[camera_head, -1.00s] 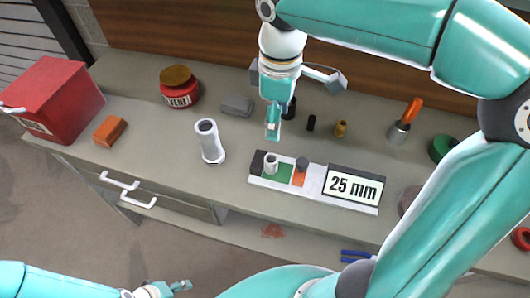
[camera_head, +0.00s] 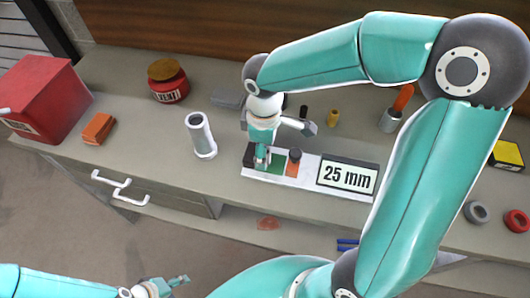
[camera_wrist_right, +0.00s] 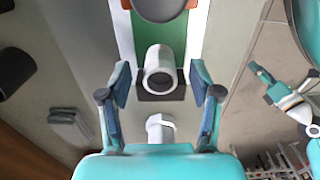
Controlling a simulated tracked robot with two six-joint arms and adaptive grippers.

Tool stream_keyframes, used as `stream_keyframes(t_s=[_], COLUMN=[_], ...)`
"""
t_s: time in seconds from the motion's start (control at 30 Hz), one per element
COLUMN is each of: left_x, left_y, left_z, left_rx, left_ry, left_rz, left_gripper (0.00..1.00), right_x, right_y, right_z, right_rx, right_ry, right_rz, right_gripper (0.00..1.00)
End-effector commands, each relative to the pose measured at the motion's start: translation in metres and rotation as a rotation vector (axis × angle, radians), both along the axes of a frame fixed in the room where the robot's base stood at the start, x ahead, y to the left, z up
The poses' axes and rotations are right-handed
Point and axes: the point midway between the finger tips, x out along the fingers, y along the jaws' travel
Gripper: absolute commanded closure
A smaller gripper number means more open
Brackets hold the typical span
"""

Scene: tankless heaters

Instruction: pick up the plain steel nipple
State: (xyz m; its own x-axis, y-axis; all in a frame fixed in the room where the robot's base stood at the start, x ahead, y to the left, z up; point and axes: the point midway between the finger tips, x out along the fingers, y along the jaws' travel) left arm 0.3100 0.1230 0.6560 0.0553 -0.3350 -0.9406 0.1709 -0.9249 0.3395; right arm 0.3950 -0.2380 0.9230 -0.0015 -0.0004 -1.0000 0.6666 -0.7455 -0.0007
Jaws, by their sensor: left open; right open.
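The plain steel nipple (camera_wrist_right: 160,68), a short light-grey tube, stands at the green patch of the gauge board (camera_head: 307,172). My right gripper (camera_head: 262,160) is above that end of the board and mostly hides the nipple in the head view. In the right wrist view, the open fingers of this gripper (camera_wrist_right: 162,84) are on either side of the nipple, with gaps on both sides. My left gripper (camera_head: 180,283) is open and empty, low in the head view, away from the bench.
A dark fitting (camera_head: 294,156) stands on the orange patch close by. A tall grey pipe (camera_head: 200,135) stands left of the board. Behind are a grey block (camera_head: 228,98) and a brass fitting (camera_head: 333,118). The "25 mm" sign (camera_head: 347,177) is at right.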

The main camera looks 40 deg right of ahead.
Motion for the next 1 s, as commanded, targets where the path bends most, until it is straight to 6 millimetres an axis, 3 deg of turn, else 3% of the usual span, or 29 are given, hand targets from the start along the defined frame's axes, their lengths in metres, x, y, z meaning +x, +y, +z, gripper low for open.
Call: stream_keyframes(t_s=[0.13, 0.37, 0.73, 1.0], left_x=[0.0001, 0.0, 0.0, 0.0], left_y=[0.0, 0.0, 0.0, 0.0], left_z=[-0.0004, -0.0004, -0.0004, -0.0003], left_rx=[0.0, 0.0, 0.0, 0.0], left_ry=[0.0, 0.0, 0.0, 0.0], left_rz=[0.0, 0.0, 0.0, 0.0], left_gripper=[0.43, 0.43, 0.43, 0.43], right_x=[-0.0002, 0.0004, 0.0007, 0.001], right_y=[-0.0001, 0.0003, 0.0009, 0.0011], right_z=[-0.0135, -0.0144, -0.0141, -0.0135], right_rx=[0.001, 0.001, 0.001, 0.001], right_ry=[0.001, -0.001, -0.001, -0.001], right_rz=[0.0, 0.001, 0.002, 0.003], right_gripper=[0.36, 0.36, 0.98, 1.0])
